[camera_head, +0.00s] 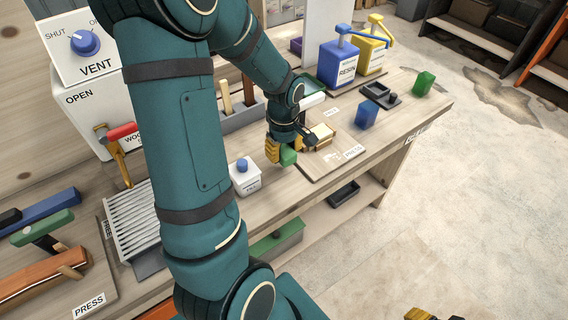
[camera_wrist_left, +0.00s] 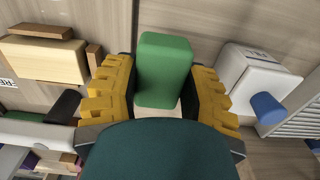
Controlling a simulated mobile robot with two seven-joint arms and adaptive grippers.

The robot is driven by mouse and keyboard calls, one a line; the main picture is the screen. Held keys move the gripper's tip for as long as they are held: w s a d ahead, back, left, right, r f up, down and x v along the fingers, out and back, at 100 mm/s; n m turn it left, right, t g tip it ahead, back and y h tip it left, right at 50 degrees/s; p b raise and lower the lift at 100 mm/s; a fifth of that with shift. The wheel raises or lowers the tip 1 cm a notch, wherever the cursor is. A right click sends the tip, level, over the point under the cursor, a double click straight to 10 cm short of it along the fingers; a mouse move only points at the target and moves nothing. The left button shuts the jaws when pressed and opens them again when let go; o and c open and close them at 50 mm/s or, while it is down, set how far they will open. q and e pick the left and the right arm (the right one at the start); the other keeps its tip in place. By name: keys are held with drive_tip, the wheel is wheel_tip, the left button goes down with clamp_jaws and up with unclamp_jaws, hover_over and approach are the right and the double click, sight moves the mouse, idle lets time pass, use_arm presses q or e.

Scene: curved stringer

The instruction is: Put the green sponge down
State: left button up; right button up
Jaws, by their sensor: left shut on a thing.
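The green sponge (camera_head: 288,157) is a small green block at my left gripper (camera_head: 280,152), over the wooden workbench (camera_head: 300,200). In the left wrist view the green sponge (camera_wrist_left: 164,65) sits between the two yellow toothed fingers of my left gripper (camera_wrist_left: 163,92), which are shut on it. I cannot tell whether its underside touches the bench. My right gripper (camera_head: 432,314) shows only as a yellow and dark piece at the bottom edge, so its jaws are mostly hidden.
A white box with a blue knob (camera_head: 245,178) stands left of the held sponge. A board with a wooden press block (camera_head: 320,137) lies to its right. Farther right are a blue block (camera_head: 367,115), a dark tray (camera_head: 380,95) and another green block (camera_head: 424,83). Bare bench lies in front.

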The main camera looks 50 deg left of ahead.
sight(284, 149)
use_arm(q)
drive_tip(key=shift+f+b, duration=0.5)
drive_tip(key=shift+f, duration=1.65)
drive_tip(key=shift+f, duration=0.1)
drive_tip(key=o, duration=1.2)
drive_tip(key=shift+r, duration=0.3)
wheel_tip(284, 149, up, 12)
drive_tip(key=p, duration=0.3)
drive_tip(key=shift+f, duration=0.15)
